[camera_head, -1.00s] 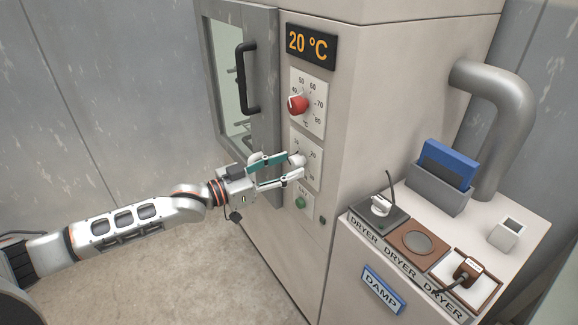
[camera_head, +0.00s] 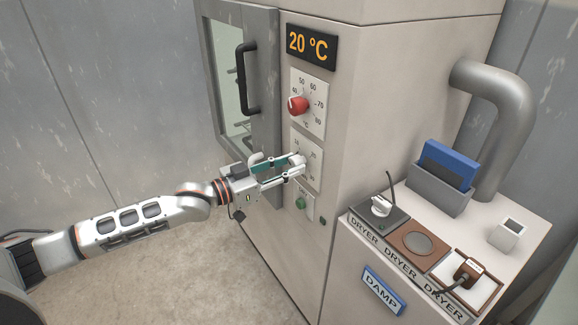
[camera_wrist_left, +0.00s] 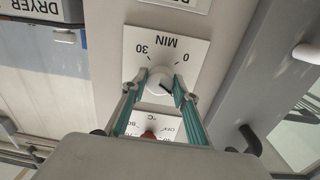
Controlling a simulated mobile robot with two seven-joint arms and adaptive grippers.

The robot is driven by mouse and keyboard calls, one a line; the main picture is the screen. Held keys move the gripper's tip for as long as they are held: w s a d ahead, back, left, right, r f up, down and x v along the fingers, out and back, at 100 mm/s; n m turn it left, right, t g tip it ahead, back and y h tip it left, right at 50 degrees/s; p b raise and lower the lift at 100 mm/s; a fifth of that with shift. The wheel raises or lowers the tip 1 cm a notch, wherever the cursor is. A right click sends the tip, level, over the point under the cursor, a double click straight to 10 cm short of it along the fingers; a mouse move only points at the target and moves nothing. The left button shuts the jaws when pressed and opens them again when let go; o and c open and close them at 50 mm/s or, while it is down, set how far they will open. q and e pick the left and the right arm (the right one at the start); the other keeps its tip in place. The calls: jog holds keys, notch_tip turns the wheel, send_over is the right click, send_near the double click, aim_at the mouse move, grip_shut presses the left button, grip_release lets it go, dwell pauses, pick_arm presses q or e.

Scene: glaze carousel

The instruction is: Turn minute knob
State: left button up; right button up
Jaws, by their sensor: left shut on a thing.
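The minute knob (camera_wrist_left: 158,82) is a pale round knob with a dark pointer mark, on a white plate (camera_wrist_left: 190,48) marked MIN, 0 and 30 in the left wrist view. In the head view its plate (camera_head: 313,178) is below the red-knob temperature dial, with the knob mostly hidden by my fingers. My left gripper (camera_head: 297,166) is shut on the knob, one finger on each side; the left wrist view shows this too (camera_wrist_left: 159,88). In that inverted view the pointer aims toward the lower right. My right gripper is not in view.
The red temperature knob (camera_head: 298,104) and the 20 °C display (camera_head: 311,44) are above. A green button (camera_head: 300,202) is just below. The cabinet door with its black handle (camera_head: 247,78) stands to the left. A side shelf (camera_head: 530,215) holds several items at right.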

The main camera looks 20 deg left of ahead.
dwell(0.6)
pick_arm(q)
jog(key=o, duration=1.1)
jog(key=v, duration=1.2)
